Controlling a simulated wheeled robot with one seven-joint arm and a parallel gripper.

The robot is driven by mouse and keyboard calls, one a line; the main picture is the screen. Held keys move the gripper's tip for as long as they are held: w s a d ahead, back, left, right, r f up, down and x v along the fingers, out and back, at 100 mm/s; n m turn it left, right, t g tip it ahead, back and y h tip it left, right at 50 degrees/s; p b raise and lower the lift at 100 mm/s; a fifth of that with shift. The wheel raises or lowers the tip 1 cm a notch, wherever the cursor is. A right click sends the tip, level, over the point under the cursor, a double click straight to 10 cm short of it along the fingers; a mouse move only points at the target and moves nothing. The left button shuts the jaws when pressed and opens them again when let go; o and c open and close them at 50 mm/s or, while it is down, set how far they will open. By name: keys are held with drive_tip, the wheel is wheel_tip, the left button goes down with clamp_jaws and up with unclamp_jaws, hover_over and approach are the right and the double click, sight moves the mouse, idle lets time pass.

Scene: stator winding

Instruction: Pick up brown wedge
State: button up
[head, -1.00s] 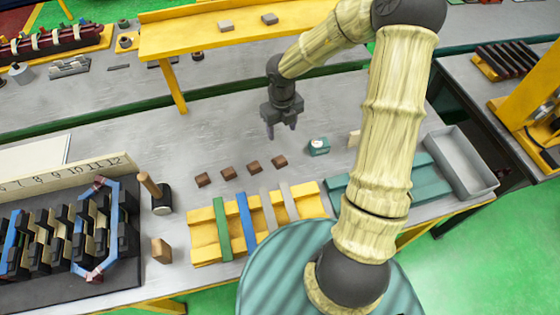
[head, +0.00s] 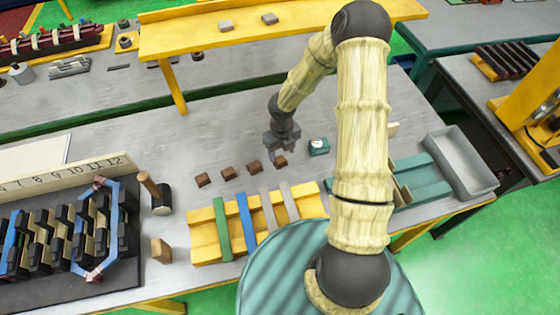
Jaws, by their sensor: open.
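Several small brown wedges lie in a slanting row on the grey workbench (head: 120,215): the leftmost wedge (head: 203,179), a second wedge (head: 228,173), a third wedge (head: 254,168) and the rightmost wedge (head: 280,163). My gripper (head: 279,156) points down at the rightmost wedge, its fingers low over or around it. The fingers partly hide that wedge, and I cannot tell whether they touch it. My gripper is open.
A teal block with a white dial (head: 319,147) stands just right of my gripper. A yellow rack (head: 205,240) with coloured strips lies in front. A mallet (head: 160,198) and a stator with coils (head: 65,240) are at left. A grey bin (head: 462,165) is at right.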

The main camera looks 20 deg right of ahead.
sight(282, 161)
drive_tip(key=shift+s+f+p, duration=0.1)
drive_tip(key=shift+f+p, duration=0.3)
drive_tip(key=shift+f, duration=2.2)
drive_tip(key=shift+s, duration=0.1)
drive_tip(key=c, duration=1.1)
